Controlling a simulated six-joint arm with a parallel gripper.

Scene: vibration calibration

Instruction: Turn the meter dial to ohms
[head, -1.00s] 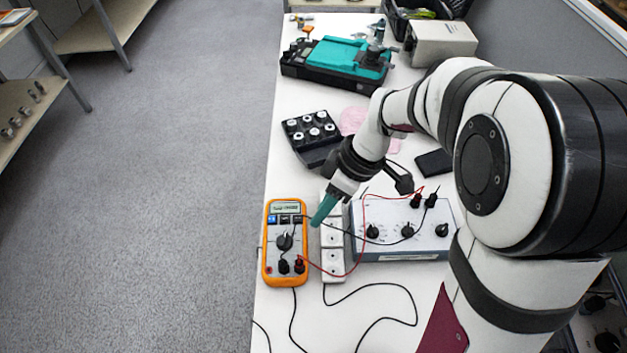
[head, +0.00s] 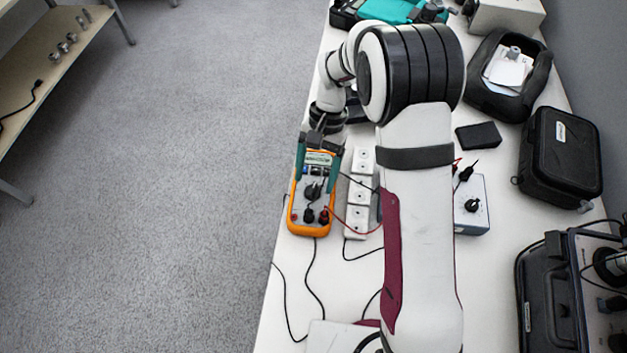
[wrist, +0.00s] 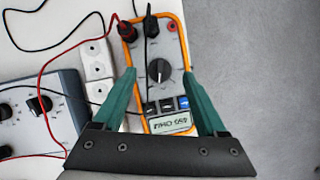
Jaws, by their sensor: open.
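The orange meter (head: 297,222) lies flat near the left edge of the white table. Its black dial (head: 314,190) sits mid-face, below the display and a row of buttons. The wrist view shows the meter upside down, with the dial (wrist: 159,70) between and beyond my fingertips. My gripper (head: 319,172) is open and empty, its two teal fingers over the meter's display end. In the wrist view the gripper (wrist: 157,76) straddles the meter's width. Whether the fingers touch the meter cannot be told. The dial's setting is too small to read.
A white power strip (head: 358,190) lies just right of the meter. Red and black leads (wrist: 48,70) run from the meter's sockets. A grey control box (head: 472,222) stands farther right, partly hidden by my arm. The floor lies beyond the table's left edge.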

